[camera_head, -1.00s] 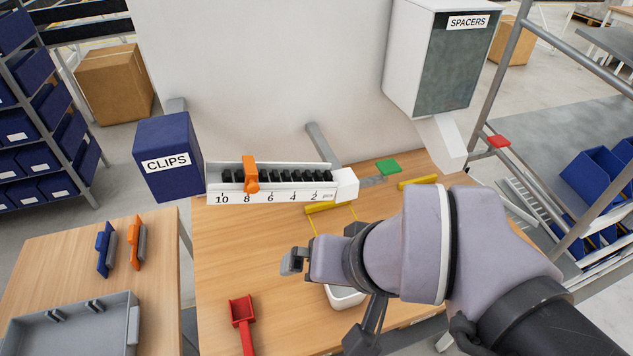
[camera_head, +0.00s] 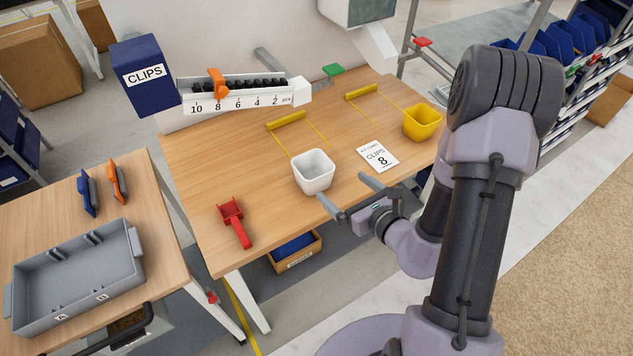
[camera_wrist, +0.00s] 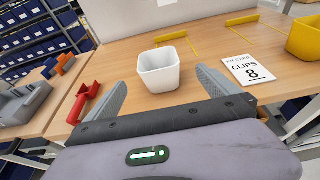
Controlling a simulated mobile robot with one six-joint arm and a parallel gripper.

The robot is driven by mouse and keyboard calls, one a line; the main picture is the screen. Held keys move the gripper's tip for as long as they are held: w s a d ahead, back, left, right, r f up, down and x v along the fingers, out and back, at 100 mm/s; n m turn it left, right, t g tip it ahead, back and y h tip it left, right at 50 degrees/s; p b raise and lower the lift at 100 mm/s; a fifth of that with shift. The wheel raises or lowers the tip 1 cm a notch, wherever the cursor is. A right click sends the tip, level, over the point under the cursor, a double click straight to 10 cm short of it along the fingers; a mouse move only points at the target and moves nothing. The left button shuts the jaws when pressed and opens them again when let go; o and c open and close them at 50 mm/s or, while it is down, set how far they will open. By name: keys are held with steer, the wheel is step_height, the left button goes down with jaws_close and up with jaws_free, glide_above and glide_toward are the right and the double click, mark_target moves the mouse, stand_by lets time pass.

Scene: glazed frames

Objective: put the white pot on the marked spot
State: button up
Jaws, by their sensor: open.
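The white pot (camera_head: 312,172) stands upright and looks empty near the table's front edge, at the near end of two thin yellow lines (camera_head: 322,138) running from a yellow bar (camera_head: 286,120). A second yellow bar (camera_head: 361,91) with similar lines lies to the right. I cannot tell which marking is the marked spot. My gripper (camera_head: 343,188) is open and empty, its fingers apart, just in front and to the right of the pot. In the wrist view, the pot (camera_wrist: 159,70) appears ahead between the fingertips, not held.
A yellow pot (camera_head: 422,122) stands at the table's right. A card reading CLIPS 8 (camera_head: 378,155) lies between the pots. A red scoop (camera_head: 235,221) lies to the left. The clip rail (camera_head: 240,95) and blue CLIPS box (camera_head: 146,75) are behind. Bare tabletop (camera_head: 225,165) lies left of the white pot.

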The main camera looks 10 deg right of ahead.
mark_target(326, 174)
steer(key=x, duration=0.9)
steer(key=shift+s, duration=0.1)
steer(key=b+x, duration=0.2)
steer(key=x, duration=0.4)
steer(key=shift+a, duration=0.3)
